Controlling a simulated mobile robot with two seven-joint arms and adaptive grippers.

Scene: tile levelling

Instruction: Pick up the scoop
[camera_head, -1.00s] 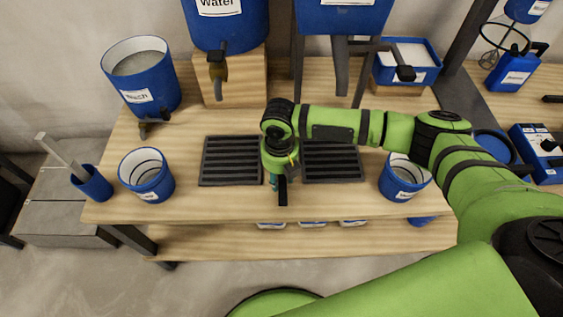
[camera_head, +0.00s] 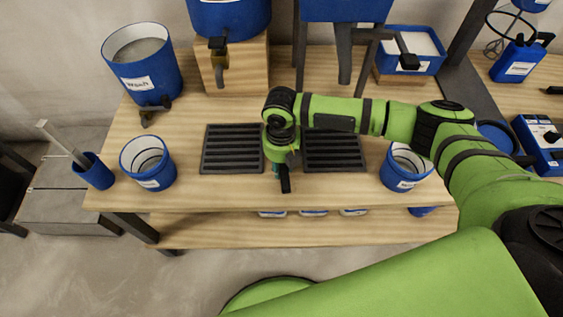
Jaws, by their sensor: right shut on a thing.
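My right gripper (camera_head: 283,178) points down over the front middle of the bench, between two dark slotted grates. It is shut on what looks like the scoop. Only a dark upright bar, perhaps its handle, and a bit of teal show below my green wrist; the wrist hides the rest. I cannot tell whether the bar touches the bench. My left gripper is not in view.
The left grate (camera_head: 232,148) and right grate (camera_head: 333,150) flank the gripper. A blue bucket (camera_head: 147,162) stands left, another blue bucket (camera_head: 405,167) right. A wash bucket (camera_head: 142,62), a tank (camera_head: 228,18) and a tray of white material (camera_head: 425,45) are behind.

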